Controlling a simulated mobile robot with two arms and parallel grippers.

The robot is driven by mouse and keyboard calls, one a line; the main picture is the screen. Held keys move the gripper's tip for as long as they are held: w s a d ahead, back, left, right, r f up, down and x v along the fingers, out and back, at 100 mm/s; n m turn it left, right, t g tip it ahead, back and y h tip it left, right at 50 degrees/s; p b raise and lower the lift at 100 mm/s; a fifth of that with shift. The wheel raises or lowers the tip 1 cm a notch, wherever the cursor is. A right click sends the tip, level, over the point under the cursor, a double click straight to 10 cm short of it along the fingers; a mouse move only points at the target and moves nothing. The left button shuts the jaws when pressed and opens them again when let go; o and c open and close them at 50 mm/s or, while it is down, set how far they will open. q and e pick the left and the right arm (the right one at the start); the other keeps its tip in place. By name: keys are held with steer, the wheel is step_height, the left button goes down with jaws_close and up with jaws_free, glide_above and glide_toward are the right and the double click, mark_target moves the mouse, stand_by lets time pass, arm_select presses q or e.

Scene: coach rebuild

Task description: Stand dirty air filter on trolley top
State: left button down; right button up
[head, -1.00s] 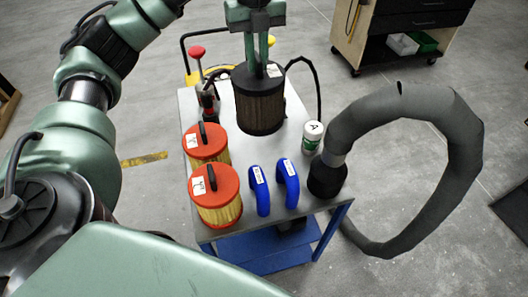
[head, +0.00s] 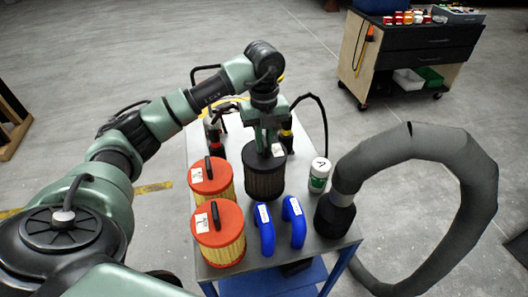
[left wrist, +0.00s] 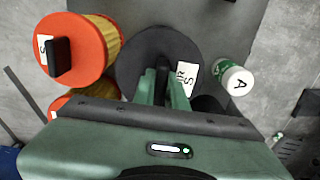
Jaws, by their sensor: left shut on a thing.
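The dirty air filter is a dark, ribbed cylinder (head: 264,180) with a black top and a white label. It is upright at the middle of the grey trolley top (head: 312,240), between the red-capped filters and the white bottle. Its base is at or just above the surface; I cannot tell if it touches. My left gripper (head: 265,148) points down and is shut on the top of the filter. In the left wrist view the filter's round black top (left wrist: 136,58) shows around the fingers. My right gripper is not in view.
Two red-capped yellow filters (head: 219,251) stand at the trolley's left. Two blue curved handles (head: 264,232), a white-green bottle (head: 318,176) and a thick grey hose (head: 420,150) are at the front and right. Tools stand behind. A wooden cabinet (head: 405,60) is farther back.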

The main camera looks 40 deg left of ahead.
arm_select(q)
step_height(320, 180, down, 4)
steer(key=shift+r+p, duration=0.2)
steer(key=shift+p, duration=0.25)
steer(key=shift+f, duration=0.3)
steer(key=c, duration=1.5)
jaws_free()
steer(key=shift+f, duration=0.1)
steer(key=shift+o, duration=0.2)
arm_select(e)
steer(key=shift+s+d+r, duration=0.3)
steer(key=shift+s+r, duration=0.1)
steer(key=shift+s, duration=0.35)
